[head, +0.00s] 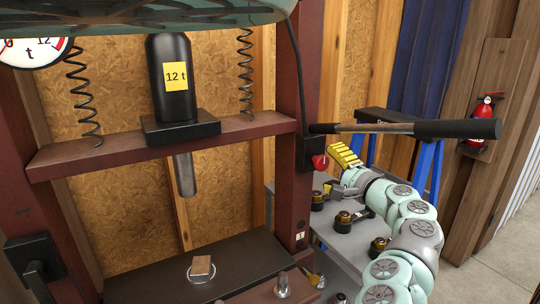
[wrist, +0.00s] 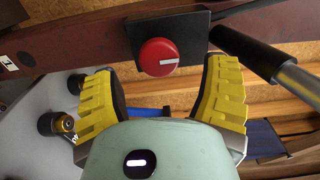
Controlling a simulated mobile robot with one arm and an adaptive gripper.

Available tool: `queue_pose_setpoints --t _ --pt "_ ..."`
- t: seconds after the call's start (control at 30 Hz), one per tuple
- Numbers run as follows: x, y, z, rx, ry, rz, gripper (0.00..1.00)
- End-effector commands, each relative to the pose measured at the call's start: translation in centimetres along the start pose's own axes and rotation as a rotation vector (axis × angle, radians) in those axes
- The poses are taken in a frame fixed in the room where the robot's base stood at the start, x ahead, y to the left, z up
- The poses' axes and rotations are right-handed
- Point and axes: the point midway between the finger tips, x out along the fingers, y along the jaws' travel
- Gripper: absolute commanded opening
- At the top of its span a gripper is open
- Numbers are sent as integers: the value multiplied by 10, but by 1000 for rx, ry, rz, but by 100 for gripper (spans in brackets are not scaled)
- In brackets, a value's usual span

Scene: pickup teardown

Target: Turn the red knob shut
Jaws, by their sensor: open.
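The red knob (head: 320,162) sits on a black block on the right upright of the dark red press frame. In the wrist view the red knob (wrist: 158,57) is round, with a short white mark pointing to the right of the picture. My gripper (head: 340,157) is just right of the knob in the head view. In the wrist view its yellow fingers (wrist: 163,78) are open and spread to either side of the knob, and the gap between them is empty. The knob looks slightly ahead of the fingertips, and no contact shows.
The press lever (head: 425,129) with its black grip sticks out above my gripper. It shows close by the right finger in the wrist view (wrist: 290,75). A grey bench (head: 345,240) with several black and gold parts stands below my arm. A fire extinguisher (head: 483,120) hangs far right.

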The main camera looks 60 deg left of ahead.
Motion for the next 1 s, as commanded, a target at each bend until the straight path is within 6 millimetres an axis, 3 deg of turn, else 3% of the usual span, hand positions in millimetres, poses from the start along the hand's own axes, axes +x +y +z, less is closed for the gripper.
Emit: queue_pose_setpoints --t 0.63,1.0 --pt "-76 0 0 0 0 1 74" --pt "-88 0 1 0 -3 2 74"
